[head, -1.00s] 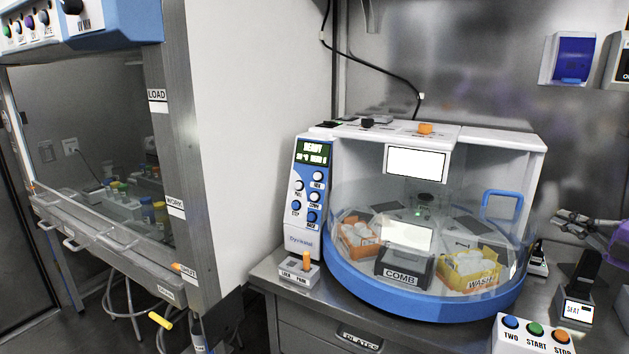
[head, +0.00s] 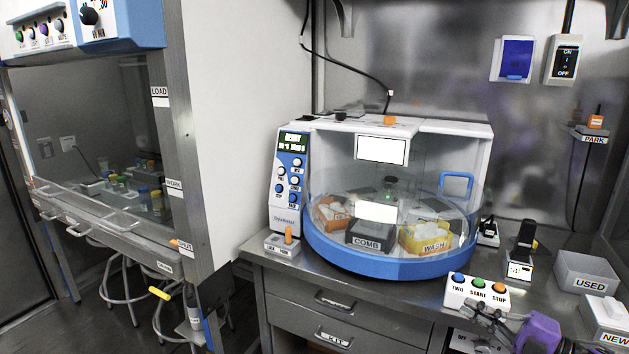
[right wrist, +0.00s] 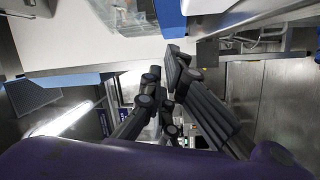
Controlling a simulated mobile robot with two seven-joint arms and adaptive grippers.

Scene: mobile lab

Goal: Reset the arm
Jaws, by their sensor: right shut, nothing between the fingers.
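My right gripper (head: 487,320) shows in the head view at the lower right, at the end of my purple wrist. It is shut and empty, in front of the button box (head: 477,293) marked TWO, START and STOP, and overlaps its lower part in the picture. I cannot tell whether they touch. The right wrist view shows the same gripper's dark fingers (right wrist: 163,97) with nothing held between them. My left gripper is in neither view.
A domed machine (head: 386,259) stands on the steel bench, with COMB and WASH containers inside. Boxes marked USED (head: 586,277) and NEW (head: 606,317) sit at the bench's right. A hooded cabinet (head: 184,150) stands left, with stools (head: 122,290) below it.

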